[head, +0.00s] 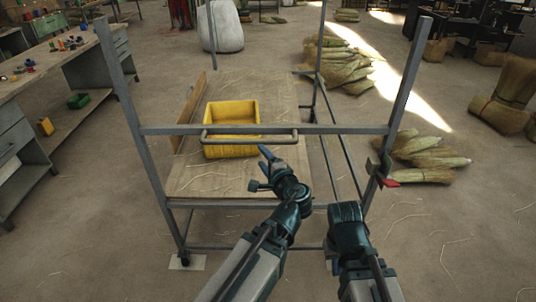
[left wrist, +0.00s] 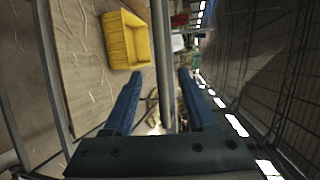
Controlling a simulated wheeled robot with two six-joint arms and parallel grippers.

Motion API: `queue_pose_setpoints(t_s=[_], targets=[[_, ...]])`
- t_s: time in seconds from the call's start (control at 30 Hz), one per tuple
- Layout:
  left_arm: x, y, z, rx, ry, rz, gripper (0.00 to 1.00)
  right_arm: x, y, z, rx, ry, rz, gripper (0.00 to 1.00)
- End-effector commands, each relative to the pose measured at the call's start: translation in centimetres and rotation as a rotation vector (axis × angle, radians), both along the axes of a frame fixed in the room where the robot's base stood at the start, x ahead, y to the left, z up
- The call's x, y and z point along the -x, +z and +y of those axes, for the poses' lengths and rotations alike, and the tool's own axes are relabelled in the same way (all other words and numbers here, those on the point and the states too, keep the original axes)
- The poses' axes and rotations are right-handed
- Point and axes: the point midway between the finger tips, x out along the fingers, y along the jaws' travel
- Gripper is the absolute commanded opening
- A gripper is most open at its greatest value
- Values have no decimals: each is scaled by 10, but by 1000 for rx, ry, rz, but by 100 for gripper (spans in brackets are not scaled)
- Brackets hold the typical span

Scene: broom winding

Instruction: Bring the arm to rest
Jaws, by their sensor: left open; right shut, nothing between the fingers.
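My left arm reaches in from the bottom of the head view. My left gripper (head: 260,170) is open, over the wooden board (head: 205,183) and in front of the yellow crate (head: 231,152). In the left wrist view the two blue fingers of my left gripper (left wrist: 160,98) stand apart. A metal bar (left wrist: 161,50) shows in the gap between them, but I cannot tell if it lies between the fingers or beyond them. My right arm (head: 348,232) is folded at a dark joint at the bottom right. Its gripper is out of view.
A grey metal frame (head: 115,70) surrounds the board, with a crossbar and a loop handle (head: 250,139) close to my left gripper. A red-handled part (head: 388,182) is on its right post. Straw bundles (head: 425,155) lie to the right. A workbench (head: 50,65) stands at left.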

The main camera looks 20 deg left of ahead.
Motion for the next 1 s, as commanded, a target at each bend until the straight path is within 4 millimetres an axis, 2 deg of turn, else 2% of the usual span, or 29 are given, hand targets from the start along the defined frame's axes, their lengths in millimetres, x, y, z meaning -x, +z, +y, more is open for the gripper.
queue_pose_setpoints(t_s=[0.53,0.67,0.77,0.87,1.0], targets=[[4,2,1,1,1,0,57,0,2,0,0,0,0,0],[9,-4,1,63,28,16,57,0,8,0,0,0,0,0],[22,-20,-2,203,95,60,57,0,18,0,0,0,0,0],[45,-46,-13,399,193,143,57,0,31,0,0,0,0,0],[86,-80,-47,664,332,303,57,0,48,0,0,0,0,0]])
